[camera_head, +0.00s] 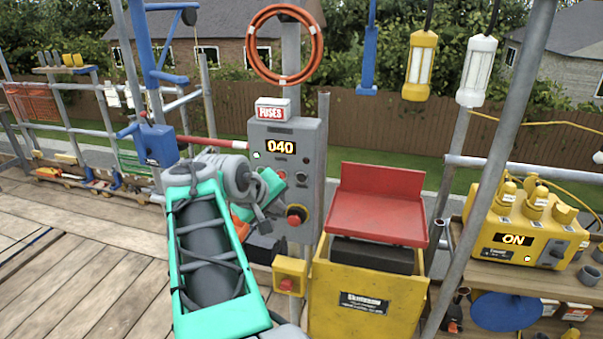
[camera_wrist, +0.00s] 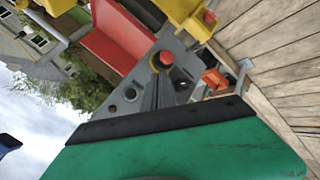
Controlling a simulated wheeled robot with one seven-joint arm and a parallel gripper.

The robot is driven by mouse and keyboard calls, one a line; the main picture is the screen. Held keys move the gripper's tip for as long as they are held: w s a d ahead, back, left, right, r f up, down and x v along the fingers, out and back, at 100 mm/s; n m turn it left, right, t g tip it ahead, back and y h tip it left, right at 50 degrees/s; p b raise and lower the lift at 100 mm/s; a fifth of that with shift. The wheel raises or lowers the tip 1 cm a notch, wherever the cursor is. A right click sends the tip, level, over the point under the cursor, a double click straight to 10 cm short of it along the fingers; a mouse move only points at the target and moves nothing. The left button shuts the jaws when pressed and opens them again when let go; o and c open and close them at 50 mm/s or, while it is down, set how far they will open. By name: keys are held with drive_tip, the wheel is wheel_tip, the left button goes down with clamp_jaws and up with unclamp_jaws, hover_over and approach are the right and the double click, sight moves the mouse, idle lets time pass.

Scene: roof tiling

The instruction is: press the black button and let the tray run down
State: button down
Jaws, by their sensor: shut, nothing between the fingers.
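A grey control box (camera_head: 308,135) with a lit "040" display stands on a post in the middle of the head view. A small dark round button (camera_head: 301,178) sits on its face, above a red mushroom button (camera_head: 297,214). A red tray-like piece (camera_head: 380,215) lies on a yellow box, at rest as far as I see.
The yellow box (camera_head: 365,285) stands right of the control box. A small yellow box with a red button (camera_head: 290,277) is below. A yellow unit reading "ON" (camera_head: 520,235) sits on the right shelf. Scaffold poles (camera_head: 490,160) stand nearby. Plank floor is clear at left.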

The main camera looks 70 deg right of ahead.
sight(301, 178)
drive_tip(key=shift+s+d+r, duration=0.3)
drive_tip(key=shift+s+d, duration=0.25)
drive_tip(key=shift+s, duration=0.2)
drive_tip(key=shift+w+d+p, duration=0.25)
drive_tip(key=shift+d+p, duration=0.1)
drive_tip(key=shift+d, duration=1.1)
drive_tip(key=shift+w+d+p, duration=0.25)
drive_tip(key=shift+d+p, duration=0.15)
drive_tip(key=shift+d, duration=1)
drive_tip(key=shift+w+d+p, duration=0.25)
drive_tip(key=shift+d+p, duration=0.1)
drive_tip(key=shift+d, duration=1.1)
drive_tip(key=shift+d, duration=0.1)
drive_tip(key=shift+d, duration=0.35)
